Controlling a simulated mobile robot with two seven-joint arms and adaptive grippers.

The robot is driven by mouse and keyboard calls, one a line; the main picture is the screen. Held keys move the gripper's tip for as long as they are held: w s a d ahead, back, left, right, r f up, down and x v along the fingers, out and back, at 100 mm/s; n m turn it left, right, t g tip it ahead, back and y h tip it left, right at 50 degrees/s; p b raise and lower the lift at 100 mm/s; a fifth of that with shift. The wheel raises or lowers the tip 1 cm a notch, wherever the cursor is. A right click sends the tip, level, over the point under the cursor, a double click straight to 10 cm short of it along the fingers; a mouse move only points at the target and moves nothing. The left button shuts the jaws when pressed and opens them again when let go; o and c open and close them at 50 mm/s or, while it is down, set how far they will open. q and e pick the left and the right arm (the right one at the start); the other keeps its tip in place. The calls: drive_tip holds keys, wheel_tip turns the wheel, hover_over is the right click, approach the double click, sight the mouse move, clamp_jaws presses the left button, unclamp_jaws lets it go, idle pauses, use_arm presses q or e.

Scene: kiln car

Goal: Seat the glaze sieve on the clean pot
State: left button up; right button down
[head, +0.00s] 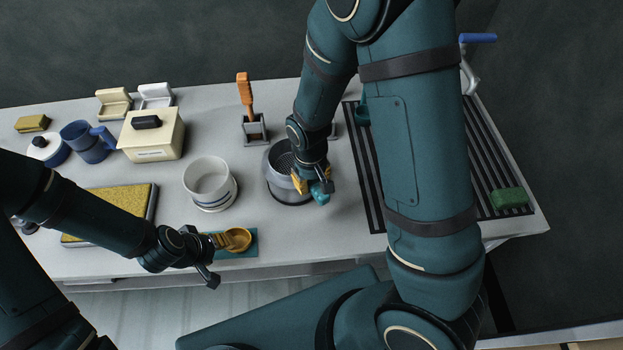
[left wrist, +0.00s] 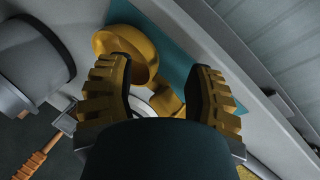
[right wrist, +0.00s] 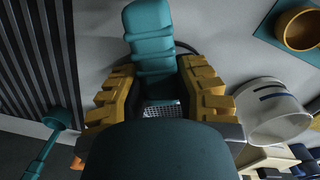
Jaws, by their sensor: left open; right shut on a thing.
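The glaze sieve (head: 285,157) shows as a mesh inside the top of a grey round vessel (head: 277,186); its teal handle (head: 321,196) juts toward the front. My right gripper (head: 311,179) is shut on the handle, also seen in the right wrist view (right wrist: 150,50). The arm hides part of the rim, so I cannot tell how the sieve sits there. A white pot (head: 212,186) with a blue stripe stands upright and open to the left. My left gripper (head: 215,241) is open, its fingers (left wrist: 160,95) either side of the handle of a yellow cup (left wrist: 125,50).
The yellow cup lies on a teal mat (head: 238,252) at the table's front edge. A sponge tray (head: 152,213), blue mug (head: 85,143) and cream box (head: 158,138) stand left. An orange-handled brush (head: 245,95) stands behind. A slatted rack (head: 365,170) lies right.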

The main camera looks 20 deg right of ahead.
idle(0.3)
drive_tip(key=c, duration=0.8)
unclamp_jaws()
use_arm(q)
drive_tip(key=shift+f, duration=0.15)
use_arm(e)
drive_tip(key=shift+o, duration=0.2)
drive_tip(key=shift+w+a+r+p, duration=0.1)
drive_tip(key=shift+r+p, duration=3.2)
drive_tip(key=shift+r, duration=0.65)
use_arm(q)
wheel_tip(320, 180, up, 7)
drive_tip(key=shift+a, duration=0.1)
use_arm(e)
wheel_tip(320, 180, up, 12)
drive_tip(key=shift+w+a, duration=0.1)
use_arm(q)
drive_tip(key=shift+s, duration=0.15)
